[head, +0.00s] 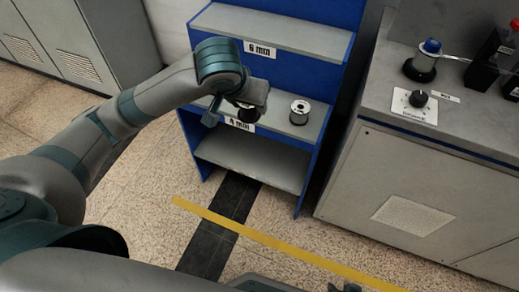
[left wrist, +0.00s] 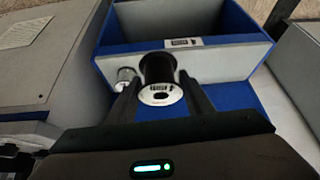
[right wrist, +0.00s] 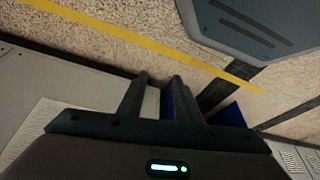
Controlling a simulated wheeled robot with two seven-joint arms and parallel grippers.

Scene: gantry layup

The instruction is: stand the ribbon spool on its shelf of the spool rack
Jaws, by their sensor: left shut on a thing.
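A dark ribbon spool (left wrist: 158,70) with a pale, labelled end disc is held between the fingers of my left gripper (left wrist: 160,92). In the head view, my left gripper (head: 243,107) and the dark spool (head: 247,115) are over the middle shelf's left part, just above its front label. I cannot tell whether the spool touches the shelf. The blue spool rack (head: 335,75) has grey shelves; the top one is labelled 6 mm. My right gripper (right wrist: 160,82) is open and empty, facing the floor and away from the rack's shelves.
A second, silvery spool (head: 299,111) stands on the middle shelf, right of the held one. The bottom shelf (head: 255,160) and top shelf (head: 285,30) look empty. A grey bench (head: 420,170) with a knob panel and bottles stands close on the right.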

